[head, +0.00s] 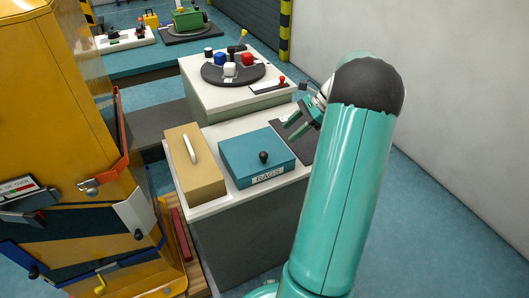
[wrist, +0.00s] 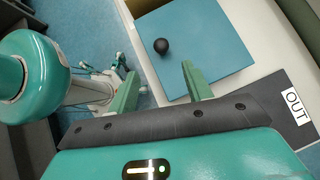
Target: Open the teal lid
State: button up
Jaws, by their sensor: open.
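The teal lid (head: 245,148) is shut on a box labelled RAGS, on the white-topped counter. A black ball knob (head: 263,157) stands near its front edge. In the wrist view the lid (wrist: 205,40) is at the top, with the knob (wrist: 161,46) at its left part. My gripper (head: 291,127) is to the right of the lid's back right part in the head view, apart from it. In the wrist view my gripper (wrist: 159,75) has its two fingers apart, with nothing between them, and the knob lies beyond the fingertips.
A tan box (head: 196,172) with a white handle stands left of the teal lid. A dark mat (wrist: 288,118) marked OUT lies beside it. Behind is a counter with a round dark tray (head: 213,75). A yellow cabinet (head: 55,100) stands at the left.

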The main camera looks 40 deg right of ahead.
aim_at(266, 153)
jog(key=x, duration=1.3)
jog(key=shift+w+f, duration=0.2)
jog(key=shift+f, duration=0.3)
grip_shut()
